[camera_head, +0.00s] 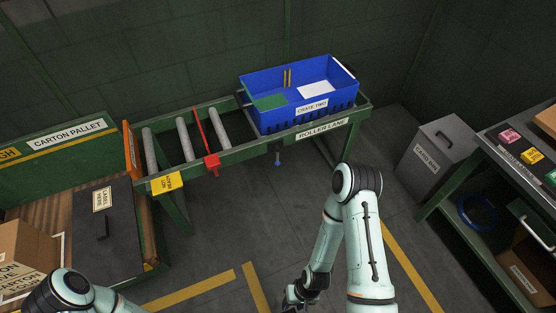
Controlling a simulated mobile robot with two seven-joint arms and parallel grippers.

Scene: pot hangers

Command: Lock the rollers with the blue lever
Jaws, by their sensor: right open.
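The blue lever (278,163) hangs below the front rail of the roller lane (234,154), near the lane's middle. It is small, with a dark mount above it and a blue end pointing down. The grey rollers (184,139) show on the left half of the lane. My right gripper (293,298) is low at the bottom of the picture, in front of the lane and well apart from the lever. It is open, and I see nothing in it. My left arm shows at the bottom left, but its gripper is out of view.
A blue crate (262,84) labelled CRATE TWO sits on the lane's right part. A red bar (211,164) crosses the lane left of it. A grey bin (437,152) and a dark table (515,150) stand right; a carton pallet (67,138) stands left. Floor before the lane is clear.

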